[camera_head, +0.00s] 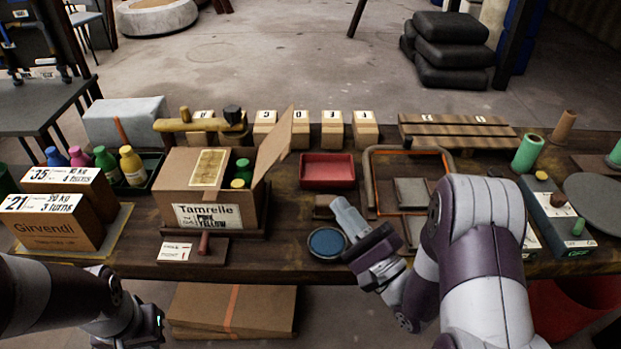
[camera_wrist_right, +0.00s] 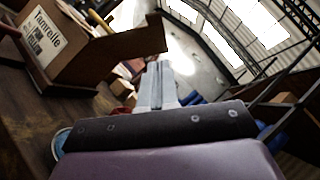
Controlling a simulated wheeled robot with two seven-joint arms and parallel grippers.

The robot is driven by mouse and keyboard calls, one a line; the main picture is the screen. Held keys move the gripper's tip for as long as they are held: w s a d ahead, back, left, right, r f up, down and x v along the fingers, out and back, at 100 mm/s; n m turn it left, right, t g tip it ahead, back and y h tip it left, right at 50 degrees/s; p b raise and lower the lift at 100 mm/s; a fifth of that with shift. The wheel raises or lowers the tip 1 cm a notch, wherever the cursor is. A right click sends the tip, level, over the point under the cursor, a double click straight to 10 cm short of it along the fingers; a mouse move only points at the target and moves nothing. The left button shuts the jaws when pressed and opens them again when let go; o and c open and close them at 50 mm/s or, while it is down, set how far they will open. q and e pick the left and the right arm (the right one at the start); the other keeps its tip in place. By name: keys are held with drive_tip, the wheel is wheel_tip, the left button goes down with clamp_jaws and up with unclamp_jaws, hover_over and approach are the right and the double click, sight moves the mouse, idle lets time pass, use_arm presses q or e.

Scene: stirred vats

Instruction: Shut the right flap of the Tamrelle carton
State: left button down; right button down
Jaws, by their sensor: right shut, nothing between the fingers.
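The Tamrelle carton (camera_head: 185,186) stands on a dark board left of centre on the bench. Its right flap (camera_head: 277,146) sticks up and outward to the right, open. A flap with a paper label (camera_head: 209,168) covers the left part of the top. Green and yellow bottle tops (camera_head: 240,175) show in the gap. My right gripper (camera_head: 341,203) is shut and empty, right of the carton and apart from the flap. The right wrist view shows its closed fingers (camera_wrist_right: 158,75), with the carton (camera_wrist_right: 62,38) and flap (camera_wrist_right: 135,44) behind. My left gripper (camera_head: 155,318) is low at the left, jaws unclear.
A red tray (camera_head: 327,184) lies right of the carton, and a round blue dish (camera_head: 327,242) lies near the right gripper. Brown Girvendi boxes (camera_head: 55,225) stand left. A wooden hammer-like tool (camera_head: 195,125) lies behind the carton. Small lettered boxes line the back.

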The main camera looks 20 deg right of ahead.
drive_tip(key=w+a+r, duration=0.5)
drive_tip(key=w+a, duration=0.1)
drive_tip(key=w, duration=0.1)
drive_tip(key=shift+w+r+p, duration=0.15)
drive_tip(key=shift+r+p, duration=0.05)
drive_tip(key=shift+p, duration=0.1)
